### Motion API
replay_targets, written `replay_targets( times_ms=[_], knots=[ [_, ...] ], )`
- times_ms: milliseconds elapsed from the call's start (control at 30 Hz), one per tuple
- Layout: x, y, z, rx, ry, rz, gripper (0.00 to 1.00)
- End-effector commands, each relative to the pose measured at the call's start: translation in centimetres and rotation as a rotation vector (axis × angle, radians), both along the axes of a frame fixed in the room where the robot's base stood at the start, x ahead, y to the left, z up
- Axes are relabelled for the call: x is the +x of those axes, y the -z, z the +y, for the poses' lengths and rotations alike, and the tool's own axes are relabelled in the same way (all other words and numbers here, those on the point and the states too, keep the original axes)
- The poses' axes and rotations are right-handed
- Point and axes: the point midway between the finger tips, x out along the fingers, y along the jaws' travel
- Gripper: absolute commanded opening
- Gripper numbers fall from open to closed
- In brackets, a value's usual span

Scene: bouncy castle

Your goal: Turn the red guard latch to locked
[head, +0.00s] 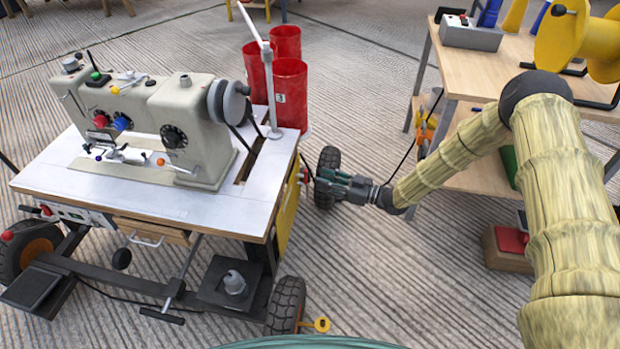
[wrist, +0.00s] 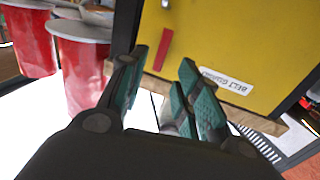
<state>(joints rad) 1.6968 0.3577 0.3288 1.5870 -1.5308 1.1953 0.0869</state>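The red guard latch (wrist: 163,50) is a slim red bar on the yellow belt guard panel (wrist: 225,50), with a small knob just above it in the wrist view. There the bar stands nearly upright, slightly tilted. The yellow panel also shows edge-on at the right side of the sewing table in the head view (head: 287,215). My gripper (wrist: 164,64) has its teal fingers spread, with the latch seen between their tips. Nothing is held. In the head view my gripper (head: 320,180) is beside the table's right edge. Whether the fingers touch the latch cannot be told.
The sewing machine (head: 180,125) stands on the white-topped wheeled table (head: 140,195). Red bins (head: 290,95) stand behind its right side and show at left in the wrist view. A wooden workbench (head: 480,75) is at right. Open floor lies between.

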Motion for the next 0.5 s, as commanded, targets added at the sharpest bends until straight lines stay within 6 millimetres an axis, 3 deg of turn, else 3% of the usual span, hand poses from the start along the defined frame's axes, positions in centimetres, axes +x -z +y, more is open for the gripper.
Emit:
replay_targets(
  times_ms=[200, 500],
  knots=[
    [1.3, 0.2, 3.2, 0.001, 0.000, 0.000, 0.33],
    [2.2, 0.1, 5.3, 0.000, 0.001, 0.001, 0.33]
  ],
)
